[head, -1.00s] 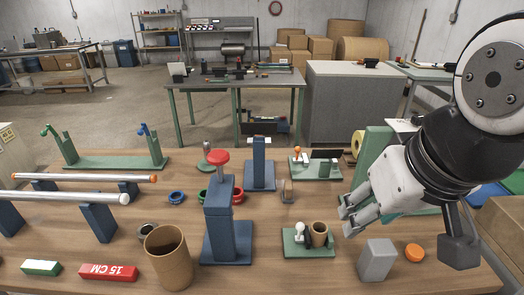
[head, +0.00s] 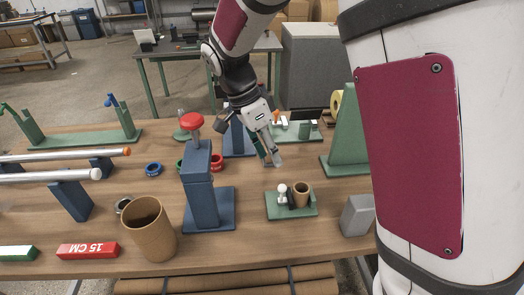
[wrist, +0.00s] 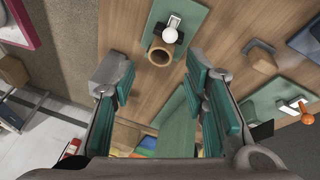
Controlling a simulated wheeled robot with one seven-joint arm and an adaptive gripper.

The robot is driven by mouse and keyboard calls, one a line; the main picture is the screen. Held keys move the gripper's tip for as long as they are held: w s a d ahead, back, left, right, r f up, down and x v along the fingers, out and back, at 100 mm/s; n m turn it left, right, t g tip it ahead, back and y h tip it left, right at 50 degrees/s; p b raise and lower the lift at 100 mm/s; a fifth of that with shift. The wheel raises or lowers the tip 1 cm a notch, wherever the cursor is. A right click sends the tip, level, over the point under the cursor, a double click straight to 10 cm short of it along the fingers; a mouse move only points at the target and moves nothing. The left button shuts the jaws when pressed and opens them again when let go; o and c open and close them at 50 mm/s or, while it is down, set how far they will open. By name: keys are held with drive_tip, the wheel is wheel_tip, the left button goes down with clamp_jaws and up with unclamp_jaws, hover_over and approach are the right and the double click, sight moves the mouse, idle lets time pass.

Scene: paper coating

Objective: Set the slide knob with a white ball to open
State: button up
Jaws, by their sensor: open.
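The slide knob with a white ball (head: 282,188) stands on a small green base (head: 290,211) on the wooden table, right beside a brown cardboard tube (head: 301,194). In the wrist view the white ball (wrist: 170,35) is at the top middle, with the tube (wrist: 160,53) just below it. My gripper (head: 272,160) is behind the knob in the head view, above the table and apart from it. Its teal-padded fingers (wrist: 158,90) are spread with nothing between them.
A blue stand with a red knob (head: 192,121) and a large brown tube (head: 149,228) are left of the knob. A grey block (head: 357,216) is to its right. A green base with an orange ball (head: 276,118) is behind my gripper. A green bracket (head: 346,140) stands at right.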

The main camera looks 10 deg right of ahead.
sight(281, 185)
drive_tip(key=shift+m+h, duration=0.3)
drive_tip(key=shift+m, duration=0.4)
drive_tip(key=x, duration=0.4)
drive_tip(key=w+a+x, duration=0.1)
drive_tip(key=x, duration=0.4)
drive_tip(key=f+x, duration=0.1)
drive_tip(key=x, duration=0.3)
drive_tip(key=shift+w+a+f+p, duration=0.15)
drive_tip(key=shift+w+f+p, duration=0.05)
drive_tip(key=shift+f+p, duration=0.2)
clamp_jaws()
